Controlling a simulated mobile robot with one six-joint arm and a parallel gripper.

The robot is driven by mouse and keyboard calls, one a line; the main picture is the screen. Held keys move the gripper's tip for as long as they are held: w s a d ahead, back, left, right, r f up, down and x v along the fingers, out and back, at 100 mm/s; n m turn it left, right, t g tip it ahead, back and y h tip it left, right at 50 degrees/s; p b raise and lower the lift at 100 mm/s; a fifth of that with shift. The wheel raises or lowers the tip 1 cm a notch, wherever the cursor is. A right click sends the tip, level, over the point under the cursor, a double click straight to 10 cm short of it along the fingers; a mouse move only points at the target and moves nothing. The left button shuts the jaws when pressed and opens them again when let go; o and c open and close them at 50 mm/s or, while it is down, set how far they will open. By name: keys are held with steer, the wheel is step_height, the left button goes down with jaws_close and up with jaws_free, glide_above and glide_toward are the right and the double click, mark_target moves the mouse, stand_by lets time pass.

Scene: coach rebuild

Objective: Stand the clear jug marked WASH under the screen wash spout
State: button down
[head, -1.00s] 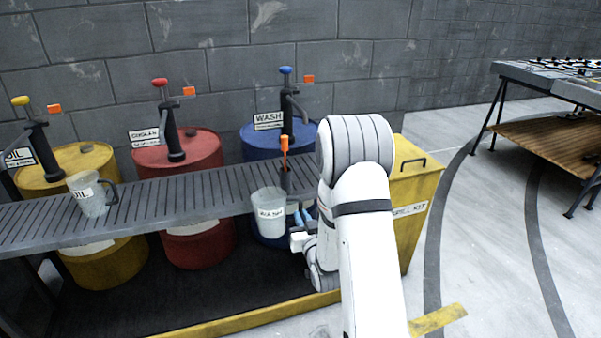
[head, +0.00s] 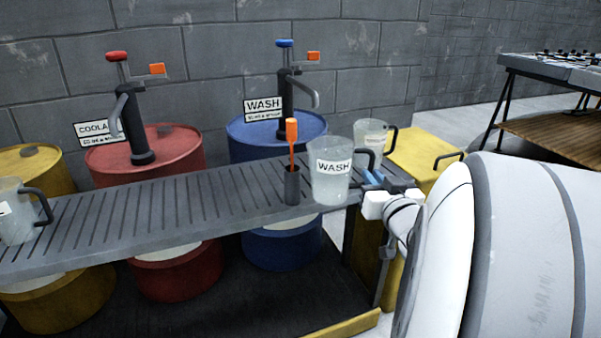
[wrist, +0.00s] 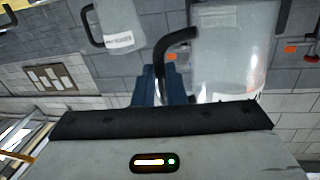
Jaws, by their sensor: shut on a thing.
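The clear jug marked WASH (head: 331,185) is upright at the right end of the slatted shelf, its label facing me. My gripper (head: 372,180) is shut on its dark handle from the right. In the wrist view the jug (wrist: 232,65) and its handle show just beyond my blue fingers (wrist: 160,88). I cannot tell whether the jug's base touches the shelf. The screen wash pump (head: 284,85) has a blue knob and a grey spout (head: 313,98), above the blue drum and behind and left of the jug. The jug is not beneath the spout.
An orange-topped stick (head: 292,130) stands in a dark holder (head: 292,186) just left of the jug. Another clear jug (head: 371,133) stands behind it to the right, also in the wrist view (wrist: 120,28).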

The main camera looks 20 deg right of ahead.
steer(key=w+d+p, duration=0.1)
steer(key=w, duration=0.4)
steer(key=w+d+p, duration=0.1)
steer(key=w+p, duration=0.1)
steer(key=w, duration=0.4)
steer(key=w+d+p, duration=0.1)
steer(key=w+p, duration=0.1)
steer(key=w, duration=0.4)
steer(key=shift+w, duration=0.2)
steer(key=shift+w+f+b, duration=0.15)
steer(key=shift+f+b, duration=0.55)
steer(key=shift+f, duration=1.05)
steer(key=shift+f, duration=0.1)
steer(key=shift+f+b, duration=0.15)
steer(key=shift+b, duration=0.15)
steer(key=c, duration=1.5)
jaws_free()
steer(key=shift+r, duration=0.2)
